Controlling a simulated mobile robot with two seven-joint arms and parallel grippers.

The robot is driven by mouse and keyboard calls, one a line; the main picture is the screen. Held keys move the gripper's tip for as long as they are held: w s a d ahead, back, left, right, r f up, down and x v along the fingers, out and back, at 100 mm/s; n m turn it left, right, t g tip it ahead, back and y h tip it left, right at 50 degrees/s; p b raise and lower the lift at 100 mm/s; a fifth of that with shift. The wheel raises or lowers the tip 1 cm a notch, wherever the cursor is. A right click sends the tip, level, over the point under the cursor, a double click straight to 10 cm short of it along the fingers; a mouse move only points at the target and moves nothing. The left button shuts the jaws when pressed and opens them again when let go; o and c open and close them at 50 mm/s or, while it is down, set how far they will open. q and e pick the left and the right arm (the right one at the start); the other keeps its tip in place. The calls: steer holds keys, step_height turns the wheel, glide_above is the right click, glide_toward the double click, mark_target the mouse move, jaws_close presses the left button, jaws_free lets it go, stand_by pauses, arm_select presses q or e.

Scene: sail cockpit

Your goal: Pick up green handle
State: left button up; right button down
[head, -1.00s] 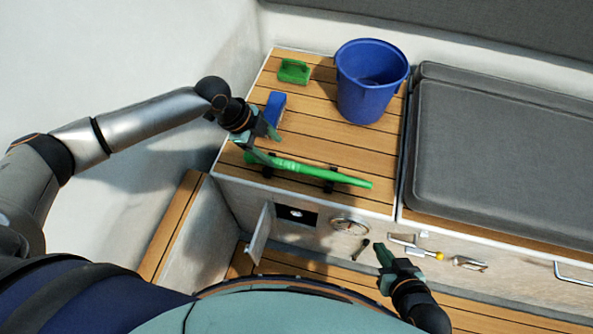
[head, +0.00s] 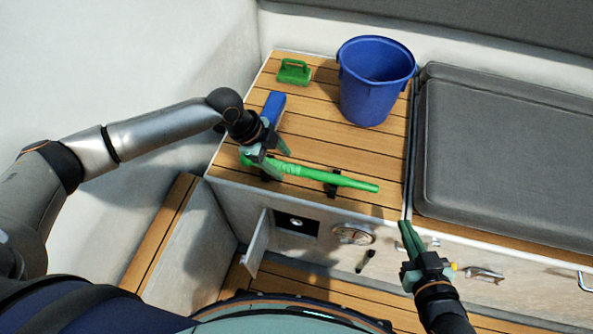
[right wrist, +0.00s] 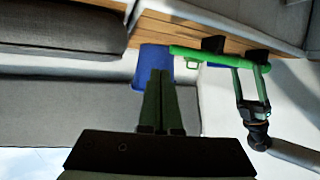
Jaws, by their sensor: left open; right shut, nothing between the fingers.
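The green handle (head: 345,181) is a long green bar lying across two black holders near the front edge of the slatted wooden bench top. It also shows in the right wrist view (right wrist: 210,53). My left gripper (head: 264,163) is open at the left end of the handle, with its fingers around or just above that end; I cannot tell whether they touch it. The left gripper also shows in the right wrist view (right wrist: 250,85). My right gripper (head: 408,238) is shut and empty, in front of the bench and apart from the handle.
A blue bucket (head: 370,95), a green brush-like block (head: 294,71) and a blue block (head: 273,104) stand on the bench top (head: 315,130). A grey cushion (head: 500,150) lies at right. Below, a small door (head: 257,243) stands open beside a round fitting (head: 352,234).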

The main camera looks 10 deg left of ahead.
arm_select(q)
steer(key=shift+d+f+b, duration=0.2)
steer(key=shift+f+b, duration=0.4)
steer(key=shift+b, duration=0.05)
steer(key=shift+w+d+f+b, duration=0.15)
steer(key=shift+d+f+b, duration=0.1)
steer(key=shift+f+b, duration=0.35)
steer(key=shift+r, duration=0.1)
arm_select(e)
step_height(320, 180, up, 16)
steer(key=w+n+t+y, duration=0.2)
steer(key=n+t+y, duration=0.1)
steer(key=t, duration=0.3)
steer(key=shift+a+r+t, duration=0.2)
steer(key=shift+a+t, duration=0.2)
arm_select(q)
steer(key=shift+c, duration=0.3)
jaws_close()
